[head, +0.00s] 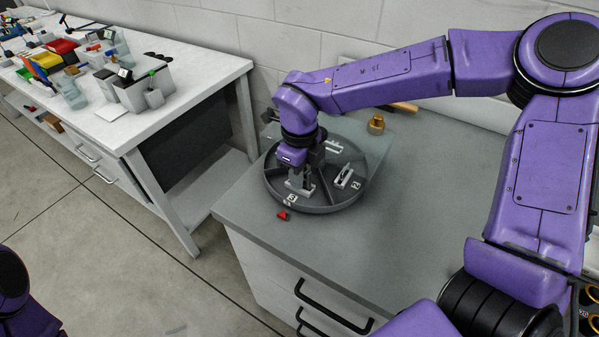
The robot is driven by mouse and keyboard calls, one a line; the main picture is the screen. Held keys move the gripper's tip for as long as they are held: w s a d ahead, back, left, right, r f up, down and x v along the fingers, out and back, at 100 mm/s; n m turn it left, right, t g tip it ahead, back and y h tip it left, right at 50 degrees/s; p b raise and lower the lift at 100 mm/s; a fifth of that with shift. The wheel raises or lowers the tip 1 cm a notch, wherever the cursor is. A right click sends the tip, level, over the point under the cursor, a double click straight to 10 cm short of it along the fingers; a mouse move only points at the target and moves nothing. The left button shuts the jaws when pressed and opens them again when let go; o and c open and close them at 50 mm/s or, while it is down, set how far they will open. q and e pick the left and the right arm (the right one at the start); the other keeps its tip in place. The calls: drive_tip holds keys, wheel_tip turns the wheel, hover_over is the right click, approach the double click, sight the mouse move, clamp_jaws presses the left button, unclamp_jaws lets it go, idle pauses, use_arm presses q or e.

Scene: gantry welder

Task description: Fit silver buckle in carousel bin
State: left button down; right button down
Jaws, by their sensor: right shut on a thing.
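The round grey carousel (330,208) stands on the grey bench top, split into bins by dark walls, with white number labels on its rim. My right gripper (301,184) points down into the front-left bin, the one near the label "3". It is shut on a small silver piece, which I take to be the silver buckle (308,192); the fingers hide most of it. It is low in the bin, and I cannot tell whether it touches the floor. Similar silver pieces lie in the right bin (344,178) and the back bin (333,146). My left gripper is out of view.
A small red piece (283,215) lies on the bench in front of the carousel. A brass-coloured part (376,124) stands behind it. The bench to the right is clear. A white table (190,70) with bins and tools stands at the left, across a gap.

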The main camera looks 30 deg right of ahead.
drive_tip(key=shift+f, duration=0.15)
drive_tip(key=c, duration=1)
unclamp_jaws()
wheel_tip(320, 180, up, 11)
drive_tip(key=shift+f, duration=0.15)
